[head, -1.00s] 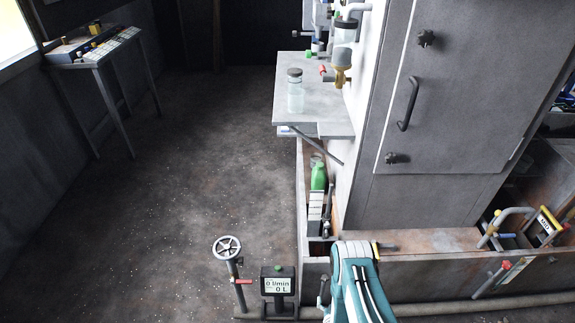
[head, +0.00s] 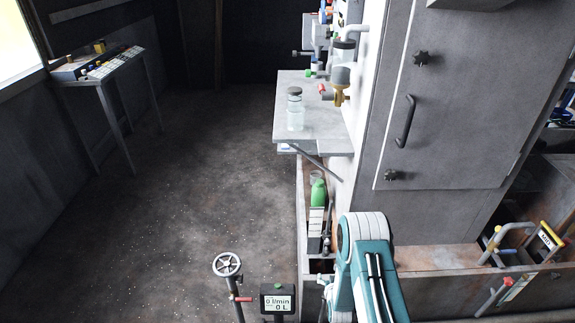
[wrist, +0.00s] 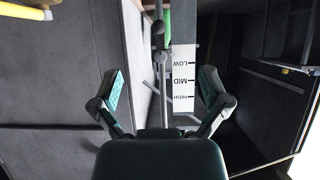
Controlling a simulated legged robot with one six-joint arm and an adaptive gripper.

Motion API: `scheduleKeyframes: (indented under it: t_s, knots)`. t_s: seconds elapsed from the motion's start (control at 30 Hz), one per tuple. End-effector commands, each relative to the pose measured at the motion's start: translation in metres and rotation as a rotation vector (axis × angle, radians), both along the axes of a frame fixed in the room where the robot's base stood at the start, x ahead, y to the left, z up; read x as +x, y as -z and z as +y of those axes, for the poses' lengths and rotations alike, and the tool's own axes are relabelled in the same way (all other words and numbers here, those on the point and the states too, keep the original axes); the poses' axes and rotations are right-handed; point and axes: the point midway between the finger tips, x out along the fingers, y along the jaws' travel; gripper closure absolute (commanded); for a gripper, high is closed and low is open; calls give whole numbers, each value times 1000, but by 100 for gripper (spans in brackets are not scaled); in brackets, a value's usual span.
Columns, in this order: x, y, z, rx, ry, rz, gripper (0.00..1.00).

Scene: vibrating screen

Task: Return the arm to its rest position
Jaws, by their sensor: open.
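My arm (head: 365,265) shows in the head view as a teal and white link at the bottom, right of centre, in front of the grey cabinet's trough. My gripper is outside the head view. In the wrist view my gripper (wrist: 160,92) has its two fingers spread wide apart, with nothing between the pads. Behind them, the wrist view shows a scale plate marked LOW, MID and HIGH (wrist: 184,82) and a thin rod beside it. I cannot tell how far these are from the fingers.
A grey cabinet (head: 450,100) with a handle stands at right. A side shelf (head: 320,118) holds a jar (head: 295,110). A green bottle (head: 318,193) sits in the trough. A valve wheel (head: 227,264) and a flow meter (head: 277,299) stand at the bottom.

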Motion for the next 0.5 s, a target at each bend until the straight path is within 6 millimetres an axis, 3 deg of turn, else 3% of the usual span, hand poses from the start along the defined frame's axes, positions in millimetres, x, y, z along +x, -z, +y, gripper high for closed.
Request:
scheduleKeyframes:
  t_s: [0.03,0.2,0.5]
  knots:
    - [12,-23,0,0,0,5,4]
    - [34,-83,0,3,-1,54,4]
    - [44,-191,1,5,-4,137,4]
